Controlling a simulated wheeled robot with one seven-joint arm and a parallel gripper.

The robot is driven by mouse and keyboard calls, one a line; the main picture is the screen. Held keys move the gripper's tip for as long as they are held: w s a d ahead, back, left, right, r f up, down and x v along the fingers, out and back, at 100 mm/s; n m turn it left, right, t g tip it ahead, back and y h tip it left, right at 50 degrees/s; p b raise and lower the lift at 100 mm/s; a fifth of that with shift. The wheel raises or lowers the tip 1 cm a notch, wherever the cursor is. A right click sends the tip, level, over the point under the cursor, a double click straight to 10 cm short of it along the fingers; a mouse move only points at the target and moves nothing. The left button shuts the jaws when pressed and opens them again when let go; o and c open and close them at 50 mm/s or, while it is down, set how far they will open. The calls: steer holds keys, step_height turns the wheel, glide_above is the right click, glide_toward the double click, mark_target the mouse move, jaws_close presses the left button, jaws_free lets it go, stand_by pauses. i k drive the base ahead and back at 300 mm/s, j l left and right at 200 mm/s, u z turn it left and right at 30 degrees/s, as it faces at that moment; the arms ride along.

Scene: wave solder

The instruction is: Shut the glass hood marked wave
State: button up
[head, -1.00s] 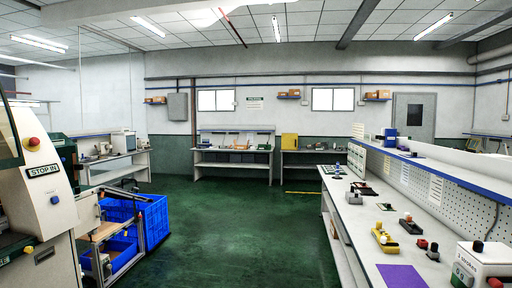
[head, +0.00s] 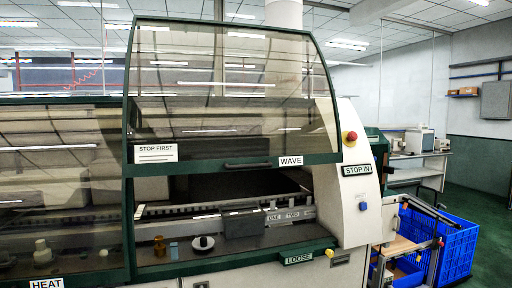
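The glass hood marked WAVE (head: 235,95) is a tinted pane in a dark green frame. It stands raised on the machine, with an open gap between its lower edge and the front sill (head: 235,262). A dark handle (head: 248,165) sits on its lower rail, left of the WAVE label (head: 290,161). A STOP FIRST note (head: 156,153) is on the glass at lower left. My gripper is not in view.
A second hood marked HEAT (head: 60,190) is down at the left. A red button (head: 351,137) and STOP IN label (head: 356,170) are on the right end panel. A LOOSE label (head: 299,258) is on the sill. Blue crates (head: 455,240) stand at right by open green floor.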

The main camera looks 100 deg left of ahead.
mark_target(162, 159)
steer(key=u, duration=2.65)
